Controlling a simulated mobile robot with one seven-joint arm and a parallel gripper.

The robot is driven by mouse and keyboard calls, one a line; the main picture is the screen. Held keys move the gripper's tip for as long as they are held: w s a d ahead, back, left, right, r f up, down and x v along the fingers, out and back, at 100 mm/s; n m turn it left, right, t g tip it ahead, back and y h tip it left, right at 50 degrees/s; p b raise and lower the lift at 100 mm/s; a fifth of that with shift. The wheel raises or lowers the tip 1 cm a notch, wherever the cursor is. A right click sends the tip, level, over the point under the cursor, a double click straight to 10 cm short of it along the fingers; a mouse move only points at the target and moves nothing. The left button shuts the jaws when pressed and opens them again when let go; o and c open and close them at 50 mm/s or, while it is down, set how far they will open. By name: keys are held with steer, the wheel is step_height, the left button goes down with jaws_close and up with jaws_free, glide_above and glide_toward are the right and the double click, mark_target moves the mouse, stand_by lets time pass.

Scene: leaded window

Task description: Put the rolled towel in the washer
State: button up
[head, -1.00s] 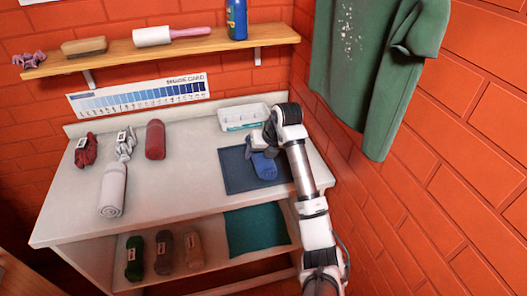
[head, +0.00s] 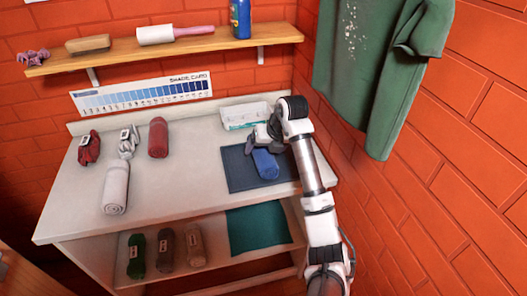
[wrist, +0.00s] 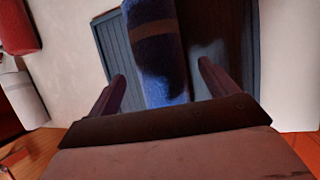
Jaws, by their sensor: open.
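A blue rolled towel (head: 265,164) lies on a dark blue mat (head: 238,178) at the right of the white worktop. My gripper (head: 252,147) is open at the far end of this roll. In the wrist view the blue roll (wrist: 160,60) runs between my two spread fingers (wrist: 160,88), with a gap on each side. A white roll (head: 115,188) lies at the left front of the worktop, and a red roll (head: 158,138) lies behind it. No washer shows in these frames.
A white tray (head: 232,122) stands behind the mat, close to my arm. Two small tagged bundles, red (head: 89,148) and grey-white (head: 128,142), lie at the back left. Several dark rolls and a teal mat (head: 258,228) are on the lower shelf. A brick wall and hanging green garment (head: 375,75) are at right.

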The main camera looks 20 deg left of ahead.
steer(key=v, duration=1)
